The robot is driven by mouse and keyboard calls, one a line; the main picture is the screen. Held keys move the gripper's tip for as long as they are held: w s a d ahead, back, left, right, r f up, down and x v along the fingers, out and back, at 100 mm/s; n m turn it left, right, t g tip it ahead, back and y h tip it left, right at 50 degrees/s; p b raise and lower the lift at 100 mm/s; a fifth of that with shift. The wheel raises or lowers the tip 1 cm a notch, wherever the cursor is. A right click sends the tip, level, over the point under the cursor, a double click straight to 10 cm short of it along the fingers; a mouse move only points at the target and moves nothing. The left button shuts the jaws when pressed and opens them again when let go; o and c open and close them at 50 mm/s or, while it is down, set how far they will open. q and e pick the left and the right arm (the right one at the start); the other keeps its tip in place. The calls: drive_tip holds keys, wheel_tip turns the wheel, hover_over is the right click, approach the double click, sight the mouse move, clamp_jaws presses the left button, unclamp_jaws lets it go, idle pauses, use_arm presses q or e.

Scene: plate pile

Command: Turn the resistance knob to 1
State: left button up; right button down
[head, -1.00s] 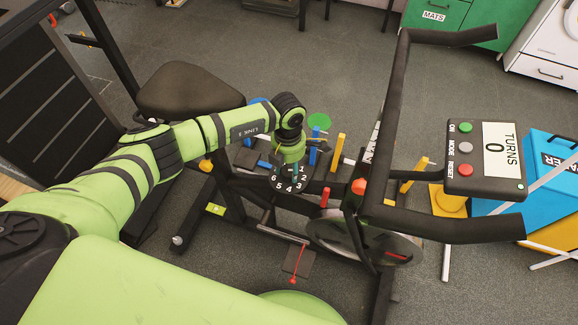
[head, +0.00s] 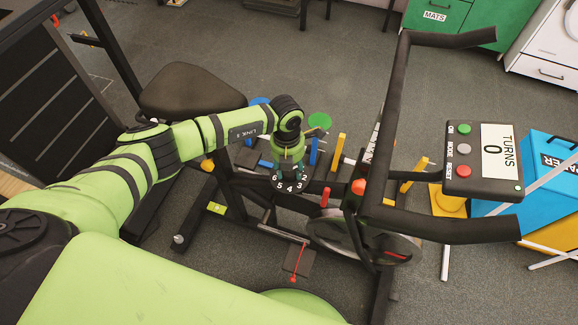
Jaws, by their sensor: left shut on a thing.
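The resistance knob sits on the exercise bike's frame. Its black dial (head: 290,187) has white numbers, of which 6, 5, 4 and 3 show on the near side. My left gripper (head: 288,172) points down onto the middle of the dial and is shut on the knob. The hand hides the knob, its pointer and the far side of the dial, so I cannot tell the setting. My right gripper is not in view.
Black handlebars (head: 393,110) rise right of the knob, with a console (head: 484,160) reading TURNS 0. The black saddle (head: 190,90) is behind my left forearm. A red-tipped part (head: 359,187) and several coloured posts stand close to the hand.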

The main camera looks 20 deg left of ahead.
use_arm(q)
drive_tip(key=shift+w+d+r, duration=0.15)
drive_tip(key=shift+w+d, duration=0.05)
drive_tip(key=shift+w, duration=0.05)
drive_tip(key=o, duration=1.1)
drive_tip(key=shift+o, duration=0.2)
drive_tip(key=shift+a, duration=0.1)
wheel_tip(320, 180, up, 12)
drive_tip(key=shift+a, duration=0.25)
drive_tip(key=shift+f, duration=0.2)
